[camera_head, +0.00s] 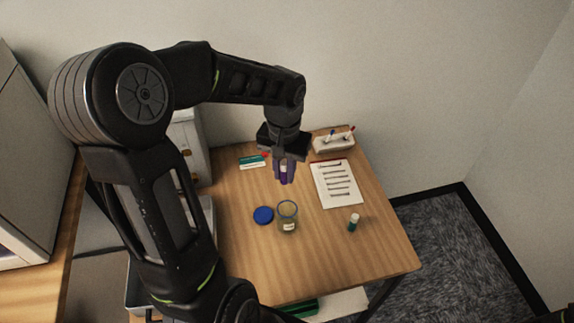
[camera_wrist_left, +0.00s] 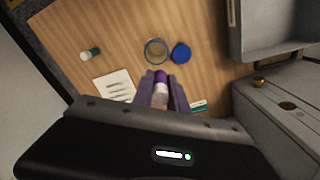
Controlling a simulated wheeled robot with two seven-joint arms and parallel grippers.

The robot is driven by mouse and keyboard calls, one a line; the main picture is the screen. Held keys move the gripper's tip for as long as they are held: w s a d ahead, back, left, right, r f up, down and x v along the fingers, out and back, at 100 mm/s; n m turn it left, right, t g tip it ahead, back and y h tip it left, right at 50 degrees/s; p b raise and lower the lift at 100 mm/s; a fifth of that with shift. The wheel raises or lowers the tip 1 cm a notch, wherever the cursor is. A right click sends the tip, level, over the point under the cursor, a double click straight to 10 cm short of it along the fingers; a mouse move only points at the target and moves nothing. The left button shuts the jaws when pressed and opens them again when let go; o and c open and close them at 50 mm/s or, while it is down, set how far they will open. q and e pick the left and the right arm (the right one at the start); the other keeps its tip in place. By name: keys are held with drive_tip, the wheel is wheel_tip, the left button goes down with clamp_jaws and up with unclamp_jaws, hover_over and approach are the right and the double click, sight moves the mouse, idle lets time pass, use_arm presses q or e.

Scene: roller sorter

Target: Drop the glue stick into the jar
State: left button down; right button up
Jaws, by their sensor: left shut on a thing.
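My left gripper (camera_head: 284,178) is shut on a glue stick (camera_head: 284,170) with a white body and a purple end. It holds the stick above the desk, behind the jar in the head view. The gripper (camera_wrist_left: 160,88) and the glue stick (camera_wrist_left: 160,88) also show in the left wrist view. The open glass jar (camera_head: 287,222) stands upright on the desk with a pale label. The jar (camera_wrist_left: 156,52) lies just beyond the stick's purple end in the left wrist view. My right gripper is not in view.
A blue lid (camera_head: 263,215) lies left of the jar. A printed sheet (camera_head: 338,186) and a pen holder (camera_head: 334,143) are farther back. The desk (camera_head: 240,260) has free room in front.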

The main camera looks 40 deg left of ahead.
use_arm(q)
wheel_tip(320, 180, down, 6)
drive_tip(key=b, duration=0.4)
idle(0.3)
drive_tip(key=c, duration=1.2)
unclamp_jaws()
drive_tip(key=shift+c, duration=0.2)
drive_tip(key=shift+w+r, duration=0.1)
wheel_tip(320, 180, up, 8)
drive_tip(key=shift+f+b, duration=0.2)
drive_tip(key=shift+b, duration=0.3)
